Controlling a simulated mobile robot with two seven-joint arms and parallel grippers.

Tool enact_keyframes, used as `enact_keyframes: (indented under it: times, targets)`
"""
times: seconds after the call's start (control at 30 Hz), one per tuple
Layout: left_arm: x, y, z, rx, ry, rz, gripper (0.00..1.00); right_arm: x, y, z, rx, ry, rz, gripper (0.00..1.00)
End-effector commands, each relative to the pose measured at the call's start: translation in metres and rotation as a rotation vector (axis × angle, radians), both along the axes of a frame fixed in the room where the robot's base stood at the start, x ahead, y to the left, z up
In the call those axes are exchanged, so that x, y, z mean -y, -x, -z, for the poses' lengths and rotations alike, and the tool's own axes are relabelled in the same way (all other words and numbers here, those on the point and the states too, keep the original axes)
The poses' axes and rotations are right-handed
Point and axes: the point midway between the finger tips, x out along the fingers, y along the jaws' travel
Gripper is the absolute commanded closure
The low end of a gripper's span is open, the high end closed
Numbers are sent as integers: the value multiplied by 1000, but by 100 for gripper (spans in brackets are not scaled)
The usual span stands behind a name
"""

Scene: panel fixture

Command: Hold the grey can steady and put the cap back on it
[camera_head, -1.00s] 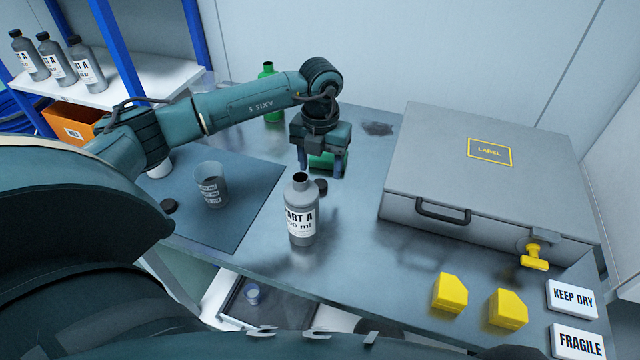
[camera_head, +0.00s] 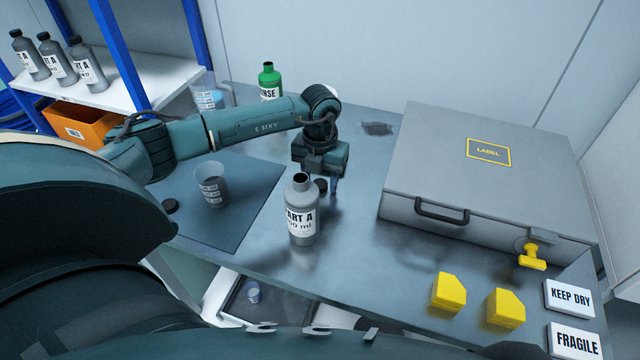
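The grey can (camera_head: 301,222) stands upright on the metal table (camera_head: 360,265), its dark neck uncovered. Its label faces me. My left gripper (camera_head: 322,188) points down right behind the can, close to the cap. One finger shows beside the cap. The other is hidden, apparently behind the can's neck, so its opening and any contact with the cap cannot be told. My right gripper does not show.
A second black cap (camera_head: 170,205) and a clear cup (camera_head: 211,187) are on the dark mat (camera_head: 232,225) at left. A green bottle (camera_head: 269,82) stands behind my arm. A grey case (camera_head: 430,160) and yellow blocks (camera_head: 449,292) take up the right side.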

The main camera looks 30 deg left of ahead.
Motion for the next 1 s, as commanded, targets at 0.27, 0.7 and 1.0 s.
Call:
enact_keyframes:
  times: [0.27,0.7,1.0]
  targets:
    - [0,0,0,0,0,0,75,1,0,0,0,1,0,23]
    - [0,0,-2,1,0,0,91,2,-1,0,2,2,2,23]
    - [0,-1,-50,5,1,0,91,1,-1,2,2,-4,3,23]
